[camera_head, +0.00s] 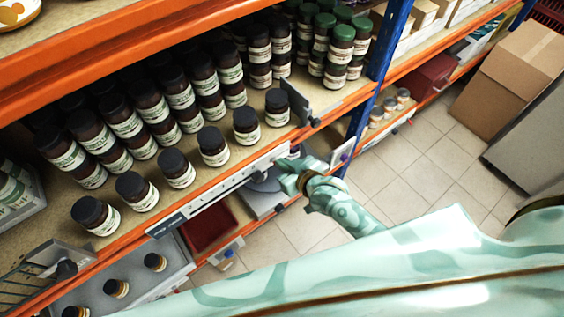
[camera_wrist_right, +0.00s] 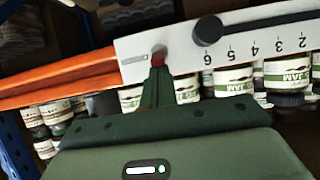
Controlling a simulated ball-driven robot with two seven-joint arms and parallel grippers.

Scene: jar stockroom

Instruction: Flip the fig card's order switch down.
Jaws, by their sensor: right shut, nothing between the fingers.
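My right gripper (camera_head: 284,170) is shut and empty at the shelf's front edge, beside the right end of a white numbered strip (camera_head: 226,184). In the right wrist view its closed fingers (camera_wrist_right: 157,75) reach the plain end of that strip (camera_wrist_right: 265,42), past the 6. A small red piece (camera_wrist_right: 158,52) shows at the fingertips; I cannot tell if it belongs to the strip. A small card with a purple spot (camera_head: 343,154) hangs right of the gripper. Another card with a blue spot (camera_head: 228,253) is lower down. I cannot read which is the fig card, nor its switch position. My left gripper is out of view.
Dark-capped jars (camera_head: 214,146) stand in rows on the shelf, with green-capped jars (camera_head: 339,50) further back. A black knob (camera_wrist_right: 208,30) sticks out from the strip. A blue post (camera_head: 388,40) stands right. The tiled floor (camera_head: 400,170) is clear there.

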